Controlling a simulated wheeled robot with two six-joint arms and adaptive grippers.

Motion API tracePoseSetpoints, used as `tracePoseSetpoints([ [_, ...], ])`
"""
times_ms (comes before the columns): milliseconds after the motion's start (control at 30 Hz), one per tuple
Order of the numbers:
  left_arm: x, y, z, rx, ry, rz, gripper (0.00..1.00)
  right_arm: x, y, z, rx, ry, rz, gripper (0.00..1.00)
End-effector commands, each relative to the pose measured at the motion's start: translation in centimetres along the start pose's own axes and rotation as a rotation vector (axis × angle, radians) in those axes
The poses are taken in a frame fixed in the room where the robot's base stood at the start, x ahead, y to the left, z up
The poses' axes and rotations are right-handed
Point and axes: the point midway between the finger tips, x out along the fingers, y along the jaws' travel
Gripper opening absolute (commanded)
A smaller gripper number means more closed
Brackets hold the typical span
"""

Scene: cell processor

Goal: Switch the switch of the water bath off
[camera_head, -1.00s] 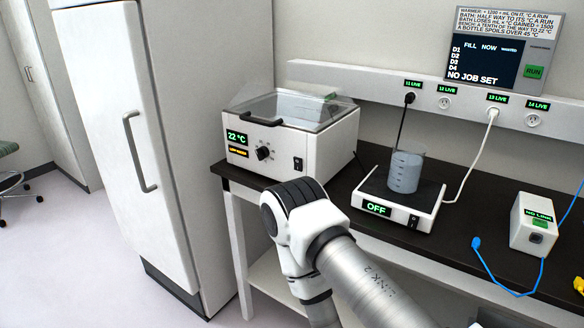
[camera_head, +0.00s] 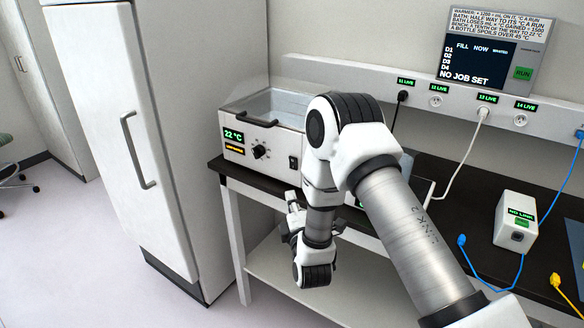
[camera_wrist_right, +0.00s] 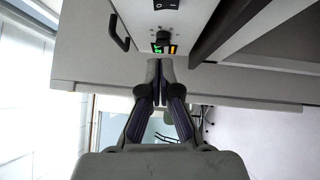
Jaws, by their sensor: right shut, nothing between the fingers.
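The water bath (camera_head: 234,157) is a white box at the left end of the dark bench. Its front has a green 22 °C display (camera_head: 233,136), a black knob (camera_head: 260,152) and a black rocker switch (camera_head: 293,162). The switch also shows at the top edge of the right wrist view (camera_wrist_right: 165,4), partly cut off; its on or off position is unclear. My right gripper (camera_head: 292,197) is below the bath's front, near the bench edge. In the right wrist view its fingers (camera_wrist_right: 160,64) are shut and empty, pointing towards the bath's front panel. My left gripper is out of view.
My right arm covers most of the warmer and the beaker. A white box (camera_head: 515,222) with a blue cable stands at the right on the bench (camera_head: 455,190). A tall white cabinet (camera_head: 105,120) stands left of the bath. Floor is free in front of it.

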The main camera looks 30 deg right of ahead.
Motion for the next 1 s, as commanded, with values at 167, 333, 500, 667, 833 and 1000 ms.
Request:
tracePoseSetpoints([
  [167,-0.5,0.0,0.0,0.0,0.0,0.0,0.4,1.2,0.1,0.0,0.002,0.0,0.0,0.0],
  [333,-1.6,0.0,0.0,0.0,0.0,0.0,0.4,4.5,0.3,0.1,0.001,-0.001,0.002,0.0],
  [500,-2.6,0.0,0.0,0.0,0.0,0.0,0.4,8.3,0.3,0.0,0.002,0.0,0.001,0.0],
  [667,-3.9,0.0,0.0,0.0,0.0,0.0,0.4,11.1,0.3,1.2,0.003,-0.003,-0.002,0.0],
  [833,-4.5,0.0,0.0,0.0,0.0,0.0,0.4,12.5,0.1,2.5,0.002,0.001,-0.003,0.0],
  [1000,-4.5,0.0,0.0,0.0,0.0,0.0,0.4,12.8,-0.1,2.8,0.002,0.002,-0.003,0.0],
])
